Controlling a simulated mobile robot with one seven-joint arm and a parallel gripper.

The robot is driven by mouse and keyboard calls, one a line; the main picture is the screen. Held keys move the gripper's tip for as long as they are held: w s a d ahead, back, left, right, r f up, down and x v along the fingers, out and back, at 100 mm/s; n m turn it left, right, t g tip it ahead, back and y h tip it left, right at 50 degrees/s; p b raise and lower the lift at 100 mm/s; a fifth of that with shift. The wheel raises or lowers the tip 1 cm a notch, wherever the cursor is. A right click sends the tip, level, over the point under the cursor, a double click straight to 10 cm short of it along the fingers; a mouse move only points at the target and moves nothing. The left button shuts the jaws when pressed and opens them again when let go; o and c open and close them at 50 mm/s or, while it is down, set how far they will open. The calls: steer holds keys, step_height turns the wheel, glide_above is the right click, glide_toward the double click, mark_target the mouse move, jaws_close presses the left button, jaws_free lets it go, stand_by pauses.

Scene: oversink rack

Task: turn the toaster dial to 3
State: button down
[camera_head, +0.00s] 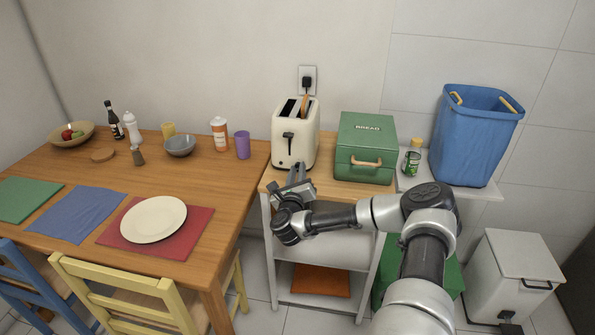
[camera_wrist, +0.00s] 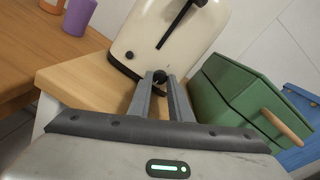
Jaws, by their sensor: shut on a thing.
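The cream toaster (camera_head: 296,137) stands on the small wooden-topped cart, with a slice of bread showing in a slot. Its black lever (camera_head: 288,139) is on the front face. In the wrist view the toaster (camera_wrist: 172,42) shows a dark round dial (camera_wrist: 160,76) low on its front and a small black button (camera_wrist: 129,55) to the left. My gripper (camera_wrist: 163,80) is at the toaster's lower front, its two fingertips shut on the dial. In the head view my gripper (camera_head: 294,175) hides the dial. The dial's marks cannot be read.
A green bread box (camera_head: 365,148) stands close to the toaster's right, with a wooden handle. A blue bin (camera_head: 473,135) and a small jar (camera_head: 412,160) are farther right. A purple cup (camera_head: 243,145) is on the dining table (camera_head: 225,185) to the left.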

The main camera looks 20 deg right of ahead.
steer(key=n, duration=0.3)
steer(key=shift+r+n+g+p, duration=0.15)
steer(key=shift+n+g+p, duration=0.15)
steer(key=shift+p, duration=0.1)
steer(key=n, duration=0.4)
steer(key=shift+h, duration=0.3)
steer(key=n, duration=0.4)
steer(key=shift+a+g, duration=0.1)
steer(key=shift+g, duration=0.3)
steer(key=n+b, duration=0.1)
steer(key=n, duration=0.3)
steer(key=shift+h, duration=0.3)
steer(key=c, duration=1.6)
jaws_free()
steer(key=shift+r, duration=0.1)
